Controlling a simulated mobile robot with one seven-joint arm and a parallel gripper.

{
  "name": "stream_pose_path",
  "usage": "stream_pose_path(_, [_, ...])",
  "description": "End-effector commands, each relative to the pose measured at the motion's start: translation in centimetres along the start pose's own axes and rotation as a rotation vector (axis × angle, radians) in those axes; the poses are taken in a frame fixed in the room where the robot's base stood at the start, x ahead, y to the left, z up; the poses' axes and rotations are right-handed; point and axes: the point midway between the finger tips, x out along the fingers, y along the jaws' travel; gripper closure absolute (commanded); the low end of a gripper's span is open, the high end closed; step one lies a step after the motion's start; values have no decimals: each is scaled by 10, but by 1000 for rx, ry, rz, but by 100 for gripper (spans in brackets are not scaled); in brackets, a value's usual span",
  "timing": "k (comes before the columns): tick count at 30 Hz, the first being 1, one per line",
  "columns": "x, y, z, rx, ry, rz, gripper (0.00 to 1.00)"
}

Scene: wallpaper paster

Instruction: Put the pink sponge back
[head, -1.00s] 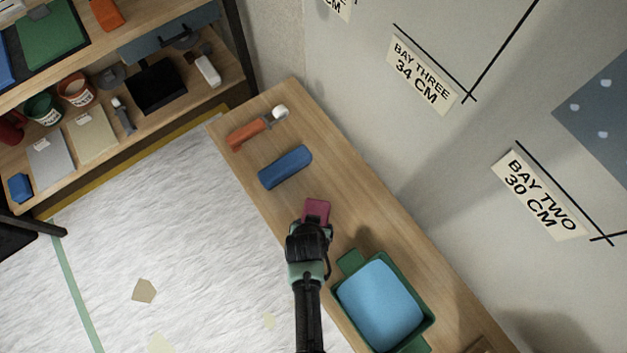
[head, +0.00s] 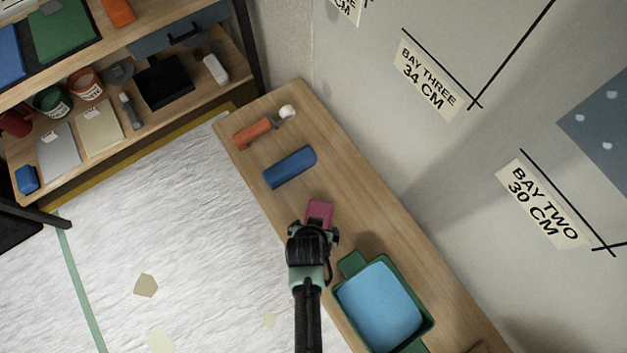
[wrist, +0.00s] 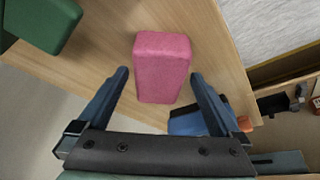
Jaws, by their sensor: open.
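The pink sponge (head: 319,212) lies on the wooden bench (head: 376,205), between a blue block and a green tray. In the wrist view the sponge (wrist: 162,66) lies ahead of my gripper (wrist: 159,78), between the lines of its two spread fingers. The fingers are open with a gap to the sponge on each side. In the head view my gripper (head: 314,232) is at the near end of the sponge and hides part of it.
A green tray (head: 351,264) holding blue liquid or a blue sheet stands right of my gripper. A blue block (head: 290,167) and an orange-handled roller (head: 254,133) lie further along the bench. A stocked shelf (head: 205,101) stands at the upper left. The wall borders the bench.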

Motion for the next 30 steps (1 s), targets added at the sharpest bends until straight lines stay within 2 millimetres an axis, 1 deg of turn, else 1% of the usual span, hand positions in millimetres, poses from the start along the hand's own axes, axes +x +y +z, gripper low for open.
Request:
stream_pose_path(1, [-13, 0, 0, 0, 0, 0, 0])
stream_pose_path(6, [-47, 1, 0, 1, 0, 1, 0])
stream_pose_path(10, [-70, 0, -1, 0, 1, 0, 0])
stream_pose_path(13, [-84, 0, -1, 0, 1, 0, 0])
stream_pose_path(17, [-95, 0, 0, 0, -1, 1, 0])
stream_pose_path(20, [-101, -2, -9, 1, 19, -4, 0])
stream_pose_path(22, [-108, -6, -32, 2, 68, -18, 0])
stream_pose_path(23, [-113, -9, -48, 2, 102, -27, 0])
stream_pose_path(26, [-142, -21, -120, 3, 263, -67, 0])
stream_pose_path(27, [-160, -26, -155, 3, 346, -85, 0])
stream_pose_path(29, [-194, -33, -208, 1, 479, -111, 0])
stream_pose_path(30, [-220, -36, -240, -1, 569, -126, 0])
